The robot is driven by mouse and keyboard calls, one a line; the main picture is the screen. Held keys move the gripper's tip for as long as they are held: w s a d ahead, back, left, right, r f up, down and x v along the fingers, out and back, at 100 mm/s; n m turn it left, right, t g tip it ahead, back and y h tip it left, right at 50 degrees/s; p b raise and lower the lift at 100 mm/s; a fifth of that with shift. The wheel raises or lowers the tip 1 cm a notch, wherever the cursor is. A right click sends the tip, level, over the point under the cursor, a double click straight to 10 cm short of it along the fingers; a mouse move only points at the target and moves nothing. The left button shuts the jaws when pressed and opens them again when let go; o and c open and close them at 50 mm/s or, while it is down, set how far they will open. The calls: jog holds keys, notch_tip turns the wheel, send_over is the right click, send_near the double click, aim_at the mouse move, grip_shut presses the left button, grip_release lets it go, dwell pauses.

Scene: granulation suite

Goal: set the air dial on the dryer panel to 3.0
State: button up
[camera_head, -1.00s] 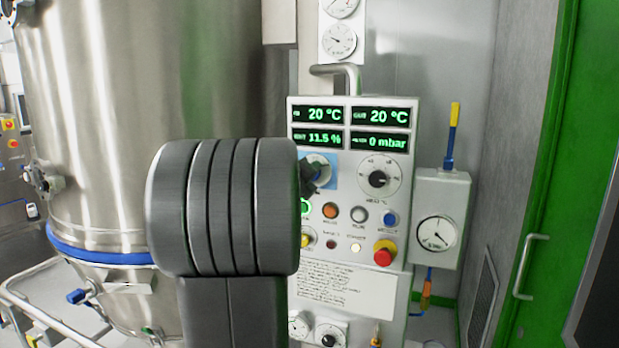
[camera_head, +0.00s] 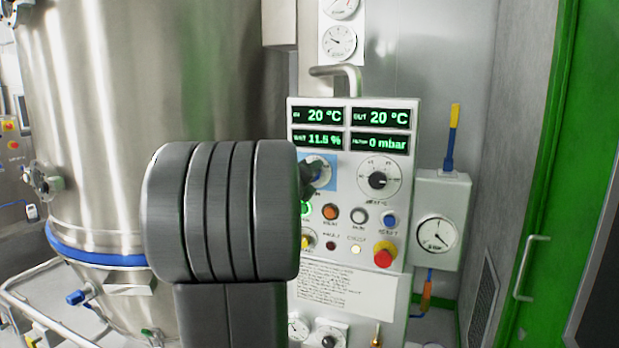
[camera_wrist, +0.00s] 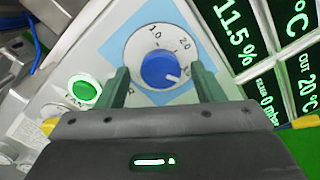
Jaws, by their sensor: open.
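The air dial (camera_wrist: 160,70) is a blue knob on a white disc with printed numbers, on a light-blue square. In the wrist view "1.0" and "2.0" read near its top; its white mark points to the lower right. My gripper (camera_wrist: 160,76) is open, with one finger on each side of the knob; I cannot tell whether they touch it. In the head view the dial's light-blue square (camera_head: 333,172) on the dryer panel (camera_head: 345,256) is partly hidden behind my wrist and the dark gripper end.
A black knob (camera_head: 377,180) sits right of the dial. Below are a lit green button (camera_wrist: 84,92), other buttons and a red emergency stop (camera_head: 383,257). Displays (camera_head: 317,116) are above. A steel vessel (camera_head: 120,120) stands left, a gauge box (camera_head: 437,234) right.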

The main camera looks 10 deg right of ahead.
jog(key=b+v, duration=0.1)
jog(key=v, duration=1.2)
jog(key=shift+s+a, duration=0.1)
jog(key=p+x, duration=0.1)
jog(key=x, duration=1.2)
jog(key=shift+w+d, duration=0.25)
jog(key=shift+w, duration=0.05)
jog(key=n+p, duration=0.6)
jog(key=n, duration=1.3)
dwell(1.3)
